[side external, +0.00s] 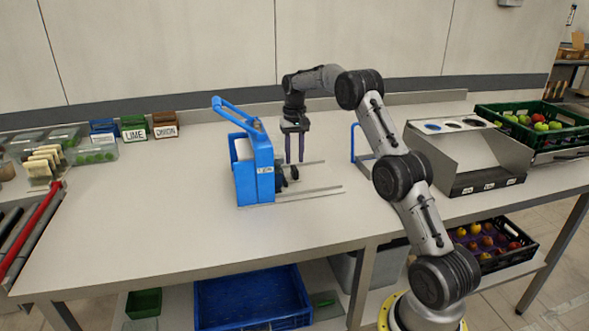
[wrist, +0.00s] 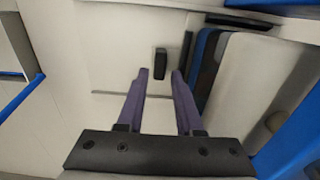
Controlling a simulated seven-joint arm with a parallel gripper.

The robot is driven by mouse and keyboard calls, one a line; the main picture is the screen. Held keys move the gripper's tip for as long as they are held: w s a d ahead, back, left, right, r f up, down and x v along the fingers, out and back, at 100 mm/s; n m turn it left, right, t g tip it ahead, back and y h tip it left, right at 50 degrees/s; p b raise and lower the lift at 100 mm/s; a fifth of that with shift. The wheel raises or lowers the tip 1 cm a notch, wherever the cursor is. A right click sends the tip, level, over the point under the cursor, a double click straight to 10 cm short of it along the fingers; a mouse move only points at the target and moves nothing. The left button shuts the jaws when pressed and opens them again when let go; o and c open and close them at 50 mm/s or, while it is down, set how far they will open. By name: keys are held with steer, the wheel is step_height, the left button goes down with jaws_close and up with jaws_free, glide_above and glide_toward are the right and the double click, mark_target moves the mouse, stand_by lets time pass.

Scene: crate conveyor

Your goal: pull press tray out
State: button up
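The blue press (side external: 262,165) stands upright on the table, with its lever (side external: 236,112) raised to the upper left. Two thin metal rails (side external: 318,191) run out from it to the right. The dark tray handle (side external: 293,173) shows at the press's right side, between the rails. In the wrist view a dark upright handle piece (wrist: 160,65) lies between and just beyond my fingertips. My gripper (side external: 294,160) points down, just above the handle; it also shows in the wrist view (wrist: 160,74), open, fingers apart and empty. I see no contact. The tray itself is mostly hidden by the press.
A blue frame stand (side external: 355,142) stands to the right of the rails. Farther right are a metal chute (side external: 440,155) and a green crate (side external: 491,109) of fruit. Labelled boxes (side external: 135,134) stand at the back left. The table left of the press is clear.

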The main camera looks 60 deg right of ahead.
mark_target(294, 168)
steer(key=shift+f, duration=2.5)
jaws_close()
steer(key=shift+r, duration=0.1)
